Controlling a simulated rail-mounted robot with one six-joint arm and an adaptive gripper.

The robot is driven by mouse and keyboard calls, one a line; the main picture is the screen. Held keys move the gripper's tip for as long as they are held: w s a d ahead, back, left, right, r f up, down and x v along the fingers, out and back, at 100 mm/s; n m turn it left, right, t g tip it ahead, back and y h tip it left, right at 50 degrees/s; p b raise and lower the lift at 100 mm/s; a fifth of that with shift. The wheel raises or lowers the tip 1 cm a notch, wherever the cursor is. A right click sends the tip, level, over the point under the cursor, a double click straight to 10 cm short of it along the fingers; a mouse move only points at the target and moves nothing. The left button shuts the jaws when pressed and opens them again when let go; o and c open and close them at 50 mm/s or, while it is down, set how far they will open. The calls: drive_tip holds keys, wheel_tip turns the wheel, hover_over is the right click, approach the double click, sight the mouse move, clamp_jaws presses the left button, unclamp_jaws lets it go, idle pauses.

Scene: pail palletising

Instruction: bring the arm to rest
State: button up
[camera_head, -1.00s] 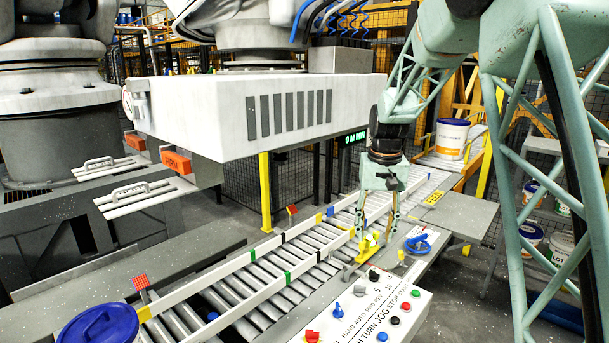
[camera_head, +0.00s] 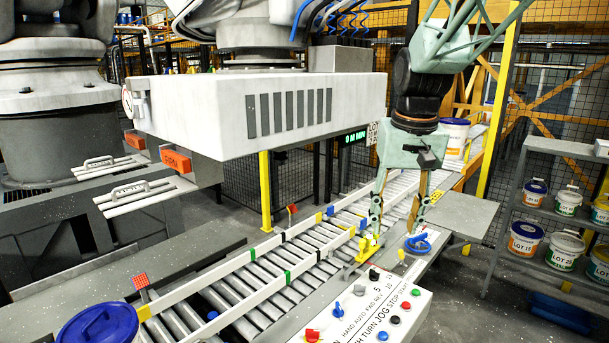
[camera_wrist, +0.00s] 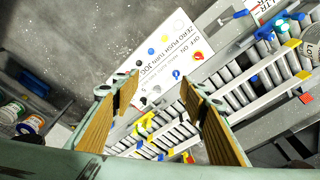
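My gripper (camera_head: 397,215) hangs pointing down over the near side of the roller conveyor, at the far end of the control panel. Its two fingers are spread apart with nothing between them. In the wrist view the open gripper (camera_wrist: 163,110) shows wood-coloured pads on both fingers, with the control panel (camera_wrist: 165,62) and the conveyor below. My arm comes down from the upper right of the head view.
The control panel (camera_head: 365,318) has coloured buttons and knobs. A blue valve wheel (camera_head: 418,246) and a yellow fixture (camera_head: 368,247) sit beside the conveyor (camera_head: 258,283). A blue-lidded pail (camera_head: 100,325) is at near left, another pail (camera_head: 454,137) at the far end. Shelves (camera_head: 570,215) hold several pails.

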drive_tip(key=s+r+t, duration=0.1)
drive_tip(key=s+r, duration=0.2)
drive_tip(key=s, duration=0.8)
drive_tip(key=s+r, duration=0.3)
drive_tip(key=s, duration=0.7)
drive_tip(key=s+f, duration=0.2)
drive_tip(key=s, duration=0.6)
drive_tip(key=s+f+t, duration=0.1)
drive_tip(key=s+f, duration=0.1)
drive_tip(key=s, duration=0.7)
drive_tip(key=shift+s+n+b, duration=0.25)
drive_tip(key=shift+n+b, duration=0.05)
drive_tip(key=shift+b, duration=0.1)
